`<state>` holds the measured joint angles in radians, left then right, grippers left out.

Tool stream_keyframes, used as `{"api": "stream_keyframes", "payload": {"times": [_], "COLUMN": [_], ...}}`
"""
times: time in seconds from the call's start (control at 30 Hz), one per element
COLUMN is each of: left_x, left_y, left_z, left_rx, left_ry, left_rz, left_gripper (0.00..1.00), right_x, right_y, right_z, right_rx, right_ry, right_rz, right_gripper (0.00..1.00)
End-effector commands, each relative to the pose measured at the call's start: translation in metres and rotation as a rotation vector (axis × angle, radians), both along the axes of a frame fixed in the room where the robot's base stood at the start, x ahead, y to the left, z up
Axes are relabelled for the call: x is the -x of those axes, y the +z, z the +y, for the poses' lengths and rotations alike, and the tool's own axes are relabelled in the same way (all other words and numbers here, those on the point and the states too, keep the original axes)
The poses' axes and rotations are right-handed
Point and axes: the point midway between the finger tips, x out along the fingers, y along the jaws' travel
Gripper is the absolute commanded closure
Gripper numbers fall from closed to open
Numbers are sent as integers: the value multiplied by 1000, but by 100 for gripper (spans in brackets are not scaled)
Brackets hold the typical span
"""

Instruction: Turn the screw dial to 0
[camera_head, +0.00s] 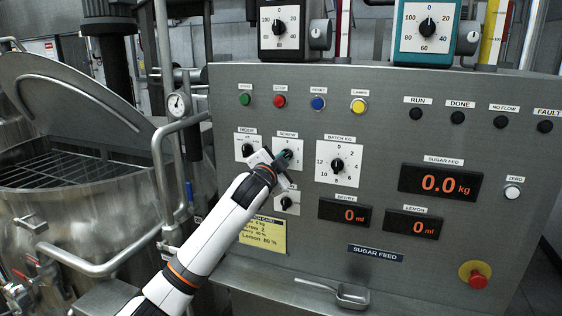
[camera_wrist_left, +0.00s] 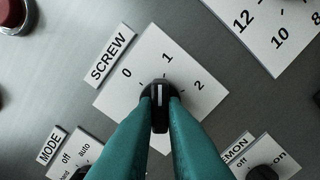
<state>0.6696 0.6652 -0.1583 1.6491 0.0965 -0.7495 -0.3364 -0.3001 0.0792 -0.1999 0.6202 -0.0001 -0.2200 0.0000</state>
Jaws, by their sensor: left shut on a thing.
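The screw dial (camera_wrist_left: 160,96) is a black knob on a white plate (camera_wrist_left: 122,98) marked 0, 1 and 2, under a SCREW label (camera_wrist_left: 110,55). Its white line points near the 1. My left gripper (camera_wrist_left: 160,100) has its two teal fingers closed on the knob, one on each side. In the head view my left gripper (camera_head: 281,161) is at the SCREW plate (camera_head: 296,144) and covers most of the dial. My right gripper is not in view.
The mode dial (camera_head: 247,150) is close on the left and the batch dial (camera_head: 337,164) on the right. A lemon switch (camera_wrist_left: 262,172) is just below. Push buttons, including the red one (camera_head: 280,101), are above. A red emergency knob (camera_head: 476,275) is at lower right.

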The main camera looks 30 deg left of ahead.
Motion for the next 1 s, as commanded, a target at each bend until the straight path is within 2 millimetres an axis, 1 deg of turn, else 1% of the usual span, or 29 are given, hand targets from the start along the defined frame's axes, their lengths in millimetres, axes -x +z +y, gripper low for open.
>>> {"api": "stream_keyframes", "payload": {"times": [0.6, 0.8, 1.0], "left_x": [-1, -1, -1], "left_y": [-3, -3, -3], "left_z": [-3, -3, -4], "left_rx": [563, 706, 804], "left_ry": [-1, 0, -1], "left_rz": [-131, -165, -188], "left_gripper": [100, 100, 100], "right_x": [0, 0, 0], "right_y": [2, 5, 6], "right_z": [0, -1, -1], "right_rx": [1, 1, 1], "right_ry": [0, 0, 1], "right_rz": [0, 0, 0], "right_gripper": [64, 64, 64]}}
